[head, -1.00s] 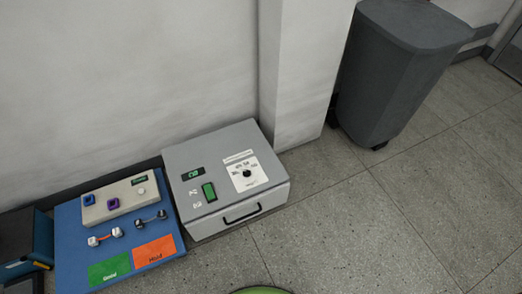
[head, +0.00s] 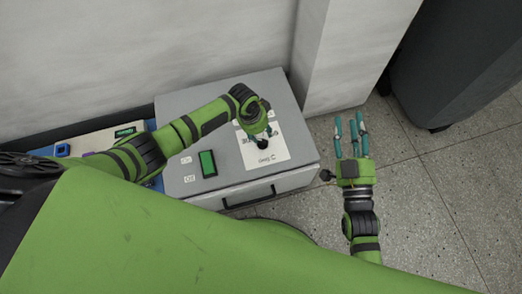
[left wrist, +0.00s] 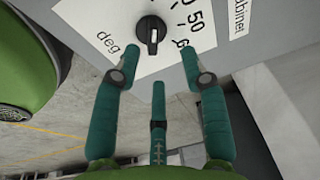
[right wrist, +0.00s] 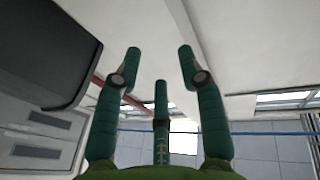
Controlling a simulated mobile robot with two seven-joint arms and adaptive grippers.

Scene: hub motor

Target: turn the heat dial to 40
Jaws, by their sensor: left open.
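The heat dial (left wrist: 151,32) is a small black knob with a white pointer mark, on a white panel (left wrist: 88,20) with printed numbers. A "50" shows beside it; which number the pointer marks is not clear. In the head view the dial (head: 263,143) is on top of the grey cabinet (head: 225,187). My left gripper (head: 262,129) is over the panel, close to the dial; in the left wrist view its fingers (left wrist: 163,78) are spread, empty, just below the knob. My right gripper (head: 351,135) is open and empty, right of the cabinet over the floor.
A green rectangular switch (head: 208,163) is left of the panel, and a black handle (head: 245,199) is on the cabinet's front. My left arm covers part of the cabinet top and the blue board's objects. A wall pillar (head: 345,60) and dark bin (head: 450,65) stand behind.

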